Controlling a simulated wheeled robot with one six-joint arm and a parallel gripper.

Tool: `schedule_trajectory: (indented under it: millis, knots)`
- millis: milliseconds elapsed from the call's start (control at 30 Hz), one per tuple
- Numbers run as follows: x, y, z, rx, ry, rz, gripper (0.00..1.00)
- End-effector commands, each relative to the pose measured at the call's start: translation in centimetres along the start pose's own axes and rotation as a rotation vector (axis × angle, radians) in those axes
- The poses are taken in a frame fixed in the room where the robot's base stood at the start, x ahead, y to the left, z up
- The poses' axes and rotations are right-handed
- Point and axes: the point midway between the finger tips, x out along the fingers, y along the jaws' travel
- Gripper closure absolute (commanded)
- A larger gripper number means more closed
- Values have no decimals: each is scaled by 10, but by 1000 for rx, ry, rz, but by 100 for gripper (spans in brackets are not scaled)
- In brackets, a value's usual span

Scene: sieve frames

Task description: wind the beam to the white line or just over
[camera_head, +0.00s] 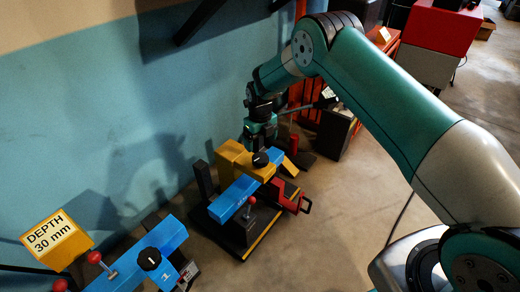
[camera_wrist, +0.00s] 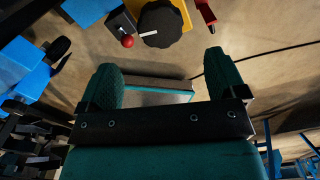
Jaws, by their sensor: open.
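A blue beam (camera_head: 233,197) with a yellow block (camera_head: 239,158) sits on a low dark stand by the wall. A round black knob (camera_head: 260,159) is on the yellow block. In the wrist view the knob (camera_wrist: 163,22) shows a short white mark on its top, near the upper edge of the picture. My gripper (camera_head: 261,138) is above and close to the knob in the head view. In the wrist view my gripper (camera_wrist: 161,62) has its two teal fingers wide apart, with nothing held. The knob lies beyond the fingertips. I cannot make out a white line for the beam.
A red ball-topped lever (camera_head: 252,200) stands next to the beam, and a red handle (camera_head: 303,204) sticks out right. A second blue beam (camera_head: 135,262) with its own black knob (camera_head: 150,259) is at lower left, near a yellow "DEPTH 30 mm" sign (camera_head: 57,240).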

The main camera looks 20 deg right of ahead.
Motion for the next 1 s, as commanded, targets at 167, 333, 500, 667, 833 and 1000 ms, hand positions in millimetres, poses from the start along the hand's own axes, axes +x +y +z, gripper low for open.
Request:
schedule_trajectory:
  millis: [167, 333, 500, 667, 833, 1000]
  knots:
    - [-48, 0, 0, 1, 0, 0, 10]
    - [-75, 0, -1, 1, 2, 0, 10]
    - [-86, 0, -2, 2, 5, 0, 10]
    - [-88, 0, -2, 1, 4, 0, 10]
    - [-88, 0, -2, 0, 4, 0, 10]
    - [-87, 2, -3, -136, 2, 0, 10]
